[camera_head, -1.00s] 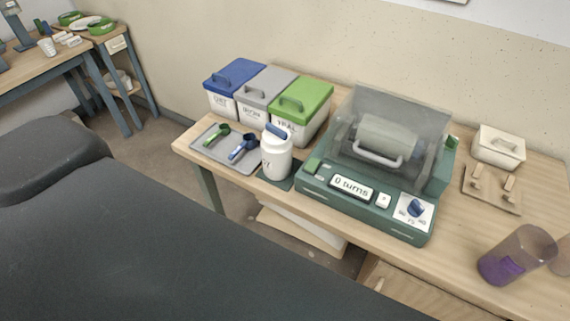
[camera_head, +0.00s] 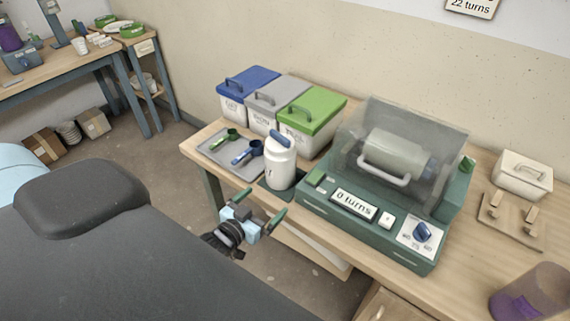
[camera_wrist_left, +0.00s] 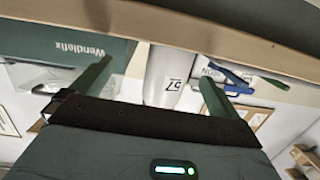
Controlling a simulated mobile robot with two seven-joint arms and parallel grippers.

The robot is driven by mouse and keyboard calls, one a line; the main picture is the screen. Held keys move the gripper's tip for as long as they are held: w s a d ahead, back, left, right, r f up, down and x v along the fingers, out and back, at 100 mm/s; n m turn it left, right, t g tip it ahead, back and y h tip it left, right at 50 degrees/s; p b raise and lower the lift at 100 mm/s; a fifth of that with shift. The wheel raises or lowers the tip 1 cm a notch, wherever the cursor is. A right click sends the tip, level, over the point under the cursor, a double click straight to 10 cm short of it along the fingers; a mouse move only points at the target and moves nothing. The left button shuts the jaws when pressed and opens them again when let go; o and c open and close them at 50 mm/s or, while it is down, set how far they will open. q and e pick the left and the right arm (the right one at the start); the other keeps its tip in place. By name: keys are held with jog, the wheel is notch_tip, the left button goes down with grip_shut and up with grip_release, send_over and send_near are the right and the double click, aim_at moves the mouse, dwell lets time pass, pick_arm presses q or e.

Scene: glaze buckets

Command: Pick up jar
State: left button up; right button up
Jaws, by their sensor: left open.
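The white jar (camera_head: 281,168) with a blue-handled lid stands upright on a dark green pad at the table's front edge, just left of the green machine. My left gripper (camera_head: 263,203) is open and empty in front of the table edge, its two green fingers pointing toward the jar. In the left wrist view the jar (camera_wrist_left: 168,78) shows between the open fingers (camera_wrist_left: 156,72), further off and not touched; its top is out of sight there. My right gripper is not in view.
A grey tray (camera_head: 215,160) with green and blue scoops lies left of the jar. Blue, grey and green-lidded bins (camera_head: 312,108) stand behind. The green machine (camera_head: 364,225) reads "0 turns". A purple-filled cup (camera_head: 528,298) stands at right.

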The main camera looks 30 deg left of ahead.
aim_at(280, 135)
pick_arm(q)
jog(key=shift+t, duration=0.8)
jog(key=w+a+r, duration=0.2)
jog(key=w, duration=0.1)
jog(key=w+r, duration=0.1)
jog(key=shift+w+a+r, duration=0.2)
jog(key=shift+a+r, duration=0.1)
jog(key=shift+a, duration=0.1)
jog(key=shift+w+r, duration=0.1)
jog(key=shift+r, duration=0.05)
jog(key=shift+w+d, duration=0.2)
jog(key=shift+w, duration=1.75)
jog(key=shift+w+d, duration=0.15)
jog(key=shift+w, duration=1.75)
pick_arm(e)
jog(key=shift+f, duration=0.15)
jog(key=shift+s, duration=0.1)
pick_arm(q)
jog(key=c, duration=1.1)
jog(key=shift+w+r, duration=0.1)
jog(key=shift+r, duration=0.75)
jog(key=shift+c, duration=0.5)
notch_tip(280, 135, up, 8)
jog(key=shift+f+p, duration=0.2)
jog(key=shift+p, duration=0.4)
jog(key=shift+r, duration=0.7)
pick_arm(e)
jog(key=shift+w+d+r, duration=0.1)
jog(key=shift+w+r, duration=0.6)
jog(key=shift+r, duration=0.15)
